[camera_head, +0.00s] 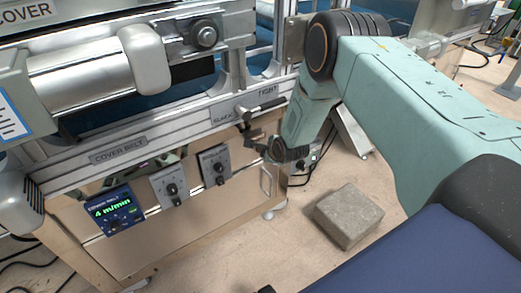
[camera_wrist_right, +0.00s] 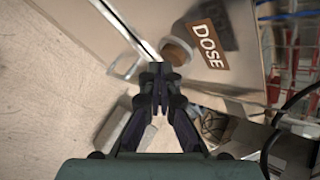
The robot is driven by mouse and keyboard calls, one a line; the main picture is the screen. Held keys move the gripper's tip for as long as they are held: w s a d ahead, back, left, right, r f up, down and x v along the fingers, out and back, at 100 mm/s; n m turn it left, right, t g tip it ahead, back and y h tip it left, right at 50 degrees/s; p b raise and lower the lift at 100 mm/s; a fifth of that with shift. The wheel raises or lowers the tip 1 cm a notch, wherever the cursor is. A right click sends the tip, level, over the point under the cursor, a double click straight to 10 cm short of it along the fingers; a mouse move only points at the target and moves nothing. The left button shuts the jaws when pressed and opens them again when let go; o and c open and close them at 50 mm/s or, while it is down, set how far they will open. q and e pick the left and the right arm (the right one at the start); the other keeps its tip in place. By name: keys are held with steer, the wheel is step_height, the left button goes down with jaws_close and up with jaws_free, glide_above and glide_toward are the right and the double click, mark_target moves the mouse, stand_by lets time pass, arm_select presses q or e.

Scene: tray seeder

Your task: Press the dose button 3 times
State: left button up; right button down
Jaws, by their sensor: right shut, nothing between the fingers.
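The dose button (camera_wrist_right: 177,51) is a round, brownish knob in a pale collar. In the right wrist view it sits beside a brown label reading DOSE (camera_wrist_right: 208,45), on the side of the machine. My right gripper (camera_wrist_right: 158,78) is shut and empty, its fingertips just below and left of the button in the picture. I cannot tell whether they touch it. In the head view my right gripper (camera_head: 257,143) is at the machine's front right corner, where the arm hides the button. My left gripper is not in view.
A control panel with a green 4 m/min display (camera_head: 114,210) and two knob boxes (camera_head: 215,165) is left of my right gripper. A lever (camera_head: 262,108) marked TIGHT and SLACK is just above it. A grey block (camera_head: 348,215) lies on the floor, with cables behind it.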

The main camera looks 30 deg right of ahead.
steer(key=shift+w+b, duration=0.45)
steer(key=shift+w, duration=0.05)
stand_by(0.4)
steer(key=shift+s, duration=0.2)
steer(key=shift+s+p, duration=0.4)
steer(key=shift+s, duration=0.3)
steer(key=shift+s+d+p, duration=0.2)
steer(key=shift+s+p, duration=0.85)
steer(key=shift+s, duration=1.45)
